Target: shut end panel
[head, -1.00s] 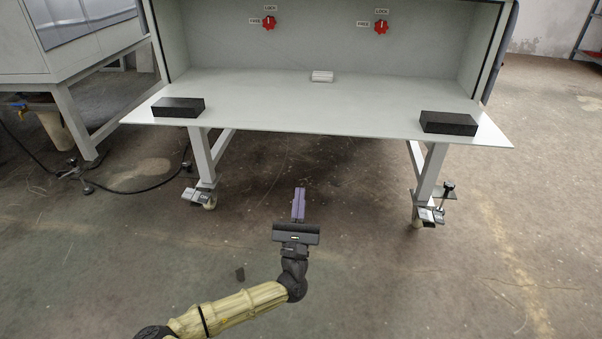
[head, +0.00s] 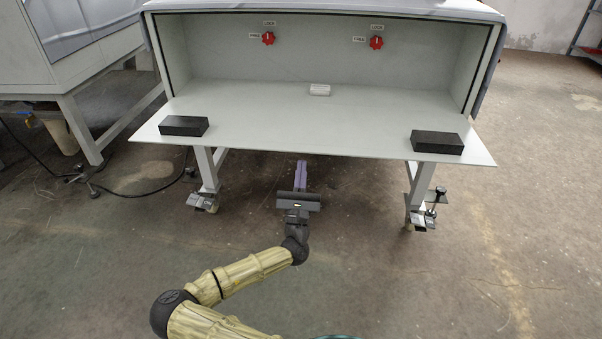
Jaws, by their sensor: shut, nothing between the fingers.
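The end panel (head: 300,136) is folded down flat, level with the floor of the open grey machine compartment. Two black blocks, one at the left (head: 183,126) and one at the right (head: 437,142), sit on its upper face near the side edges. My gripper (head: 300,164) has purple fingers held together and empty. It is in front of the panel's front edge, near the middle, with its tips close to that edge in the picture. I cannot tell whether the tips are below the panel or touch it.
Two red knobs, left (head: 268,38) and right (head: 376,43), with small labels are on the compartment's back wall. Table legs with clamped feet (head: 420,213) stand below. Another grey machine (head: 85,60) is at the left. Floor in front is clear.

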